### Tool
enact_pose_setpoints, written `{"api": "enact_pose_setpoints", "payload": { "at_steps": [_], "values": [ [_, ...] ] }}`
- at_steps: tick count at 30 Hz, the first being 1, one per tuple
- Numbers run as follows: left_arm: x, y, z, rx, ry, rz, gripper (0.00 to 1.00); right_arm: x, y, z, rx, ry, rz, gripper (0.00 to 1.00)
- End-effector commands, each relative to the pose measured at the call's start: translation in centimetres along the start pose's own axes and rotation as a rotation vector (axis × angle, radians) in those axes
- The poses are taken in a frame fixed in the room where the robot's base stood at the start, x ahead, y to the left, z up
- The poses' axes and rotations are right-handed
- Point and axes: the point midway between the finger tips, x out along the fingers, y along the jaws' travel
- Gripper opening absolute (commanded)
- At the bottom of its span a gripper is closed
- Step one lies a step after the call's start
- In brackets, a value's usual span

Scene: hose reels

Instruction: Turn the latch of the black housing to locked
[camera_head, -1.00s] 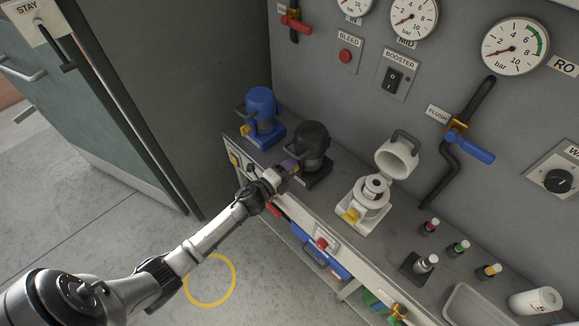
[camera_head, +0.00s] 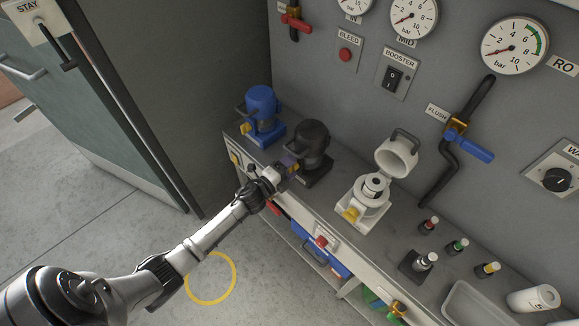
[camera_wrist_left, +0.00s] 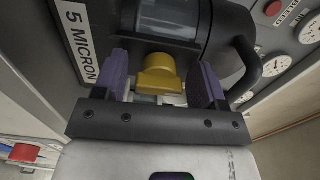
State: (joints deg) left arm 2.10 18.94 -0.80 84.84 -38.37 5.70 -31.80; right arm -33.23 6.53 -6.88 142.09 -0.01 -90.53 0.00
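The black housing (camera_head: 313,142) stands closed on the bench, between the blue and the white housing. In the left wrist view the black housing (camera_wrist_left: 220,38) fills the top, with a "5 MICRON" label on its left. Its yellow latch (camera_wrist_left: 158,74) shows at the lower front. My left gripper (camera_head: 291,163) is at the front of the black housing. In the wrist view its purple fingers (camera_wrist_left: 160,82) are open, one on each side of the yellow latch, with gaps visible on both sides. My right gripper is in neither view.
The blue housing (camera_head: 262,113) stands close on the left. The white housing (camera_head: 368,200) on the right has its lid raised. Small bottles (camera_head: 459,247) and a tray (camera_head: 470,304) are further right. Gauges and the blue flush lever (camera_head: 470,146) are on the wall behind.

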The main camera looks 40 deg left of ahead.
Motion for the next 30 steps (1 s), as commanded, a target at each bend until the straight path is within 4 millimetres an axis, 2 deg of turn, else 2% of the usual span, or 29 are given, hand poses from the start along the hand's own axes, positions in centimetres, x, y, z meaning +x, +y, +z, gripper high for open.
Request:
{"api": "enact_pose_setpoints", "payload": {
  "at_steps": [8, 13, 30],
  "values": [
    [0.0, 0.0, 0.0, 0.002, 0.000, 0.001, 0.71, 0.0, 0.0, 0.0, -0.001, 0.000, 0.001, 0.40],
    [-1.1, 0.0, 0.0, 0.001, 0.000, 0.002, 0.71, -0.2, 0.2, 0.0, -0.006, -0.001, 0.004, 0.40],
    [-11.4, 0.0, 0.0, 0.000, -0.001, 0.002, 0.71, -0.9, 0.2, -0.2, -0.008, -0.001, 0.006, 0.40]
  ]
}}
